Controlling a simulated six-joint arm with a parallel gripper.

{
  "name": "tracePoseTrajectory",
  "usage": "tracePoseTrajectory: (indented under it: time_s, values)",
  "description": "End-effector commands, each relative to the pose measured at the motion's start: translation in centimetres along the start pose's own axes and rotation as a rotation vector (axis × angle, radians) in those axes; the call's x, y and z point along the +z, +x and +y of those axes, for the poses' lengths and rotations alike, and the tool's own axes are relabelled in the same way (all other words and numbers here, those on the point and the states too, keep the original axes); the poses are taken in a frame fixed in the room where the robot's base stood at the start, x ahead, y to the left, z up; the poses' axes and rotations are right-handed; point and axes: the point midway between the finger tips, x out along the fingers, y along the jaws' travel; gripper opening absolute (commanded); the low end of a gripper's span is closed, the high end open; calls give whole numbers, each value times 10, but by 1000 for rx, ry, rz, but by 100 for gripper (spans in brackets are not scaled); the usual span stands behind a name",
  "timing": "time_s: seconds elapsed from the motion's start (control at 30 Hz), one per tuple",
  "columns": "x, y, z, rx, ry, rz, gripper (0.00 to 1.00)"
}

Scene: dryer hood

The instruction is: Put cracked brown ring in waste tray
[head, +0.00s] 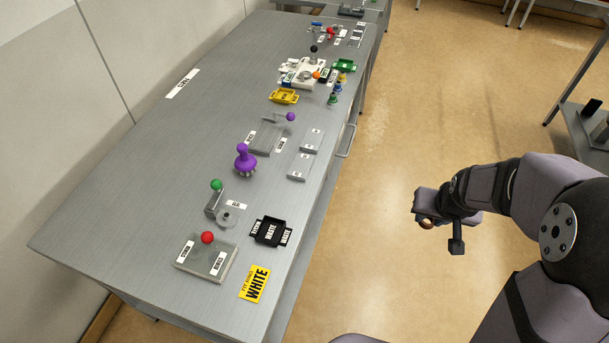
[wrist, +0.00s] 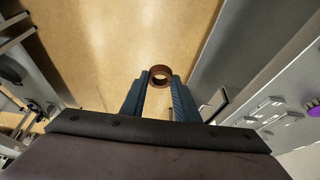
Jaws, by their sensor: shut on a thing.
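My gripper (wrist: 159,98) is shut on a brown ring (wrist: 160,70), held between the fingertips in the wrist view. A crack in the ring cannot be made out at this size. In the head view my gripper (head: 424,221) is over the open floor, to the right of the table and apart from it, with a bit of the brown ring showing under it. The black waste tray (head: 257,237), labelled WASTE, lies near the right edge of the table, and nothing shows inside it.
The long grey table (head: 130,220) carries a red-knobbed fixture (head: 207,238), a yellow WHITE sign (head: 255,284), a green-knobbed stand (head: 216,185) and a purple knobbed tool (head: 244,160). A handle (head: 346,141) sticks out from the table's side. The floor between table and arm is clear.

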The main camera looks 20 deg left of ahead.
Motion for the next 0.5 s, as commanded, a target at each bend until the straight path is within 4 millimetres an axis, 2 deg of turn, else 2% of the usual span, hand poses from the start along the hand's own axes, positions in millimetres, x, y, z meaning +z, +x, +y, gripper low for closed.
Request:
tracePoseTrajectory:
  time_s: [0.17, 0.27, 0.37, 0.5]
  values:
    - [8, 4, -39, -37, -90, -3, 4]
    - [22, 11, -72, -70, -171, -6, 4]
    - [31, 17, -113, -110, -267, -3, 4]
    - [29, 20, -173, -155, -377, 0, 4]
